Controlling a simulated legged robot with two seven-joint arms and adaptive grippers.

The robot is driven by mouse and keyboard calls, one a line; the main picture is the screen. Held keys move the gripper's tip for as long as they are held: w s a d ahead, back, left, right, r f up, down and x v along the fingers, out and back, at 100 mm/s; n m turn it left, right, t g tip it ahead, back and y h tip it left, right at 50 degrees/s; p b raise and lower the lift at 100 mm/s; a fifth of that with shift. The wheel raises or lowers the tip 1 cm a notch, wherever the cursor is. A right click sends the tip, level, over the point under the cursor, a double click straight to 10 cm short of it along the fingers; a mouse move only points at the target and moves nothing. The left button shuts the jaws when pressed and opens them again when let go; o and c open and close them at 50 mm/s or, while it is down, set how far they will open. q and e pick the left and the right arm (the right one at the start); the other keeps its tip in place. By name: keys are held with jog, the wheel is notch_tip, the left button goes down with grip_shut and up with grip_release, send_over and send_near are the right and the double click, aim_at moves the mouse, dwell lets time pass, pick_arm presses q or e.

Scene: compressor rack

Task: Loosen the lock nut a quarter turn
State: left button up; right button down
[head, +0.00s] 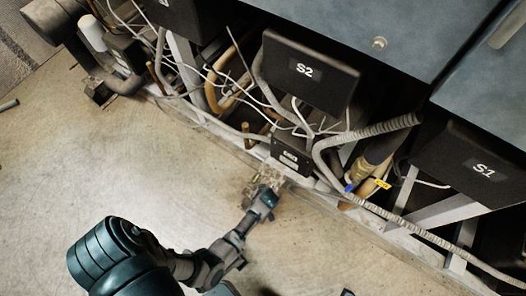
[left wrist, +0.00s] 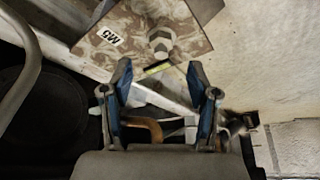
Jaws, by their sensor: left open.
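The lock nut (left wrist: 161,40) appears to be the pale hex piece of a bolt on a mottled, rusty plate (left wrist: 190,33) in the left wrist view. A white label with dark lettering sits left of it on the plate. My left gripper (left wrist: 159,66) is open, its two blue-grey fingers pointing toward the bolt. In that view the bolt lies just beyond the fingertips, between their lines, with nothing between the fingers. In the head view my left gripper (head: 266,190) is at the rack's lower edge, by the small plate (head: 270,177); the nut is too small to make out there. My right gripper is not in view.
The rack's frame rail (head: 225,137) runs diagonally, with loose cables and a ribbed hose (head: 380,128) above it. Dark boxes marked S2 (head: 310,72) and S1 (head: 478,165) overhang. A grey pipe (left wrist: 28,75) shows in the left wrist view. The floor (head: 110,160) is largely clear.

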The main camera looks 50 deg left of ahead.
pick_arm(q)
jog(key=v, duration=0.5)
jog(key=shift+d+r, duration=0.1)
jog(key=shift+r, duration=0.3)
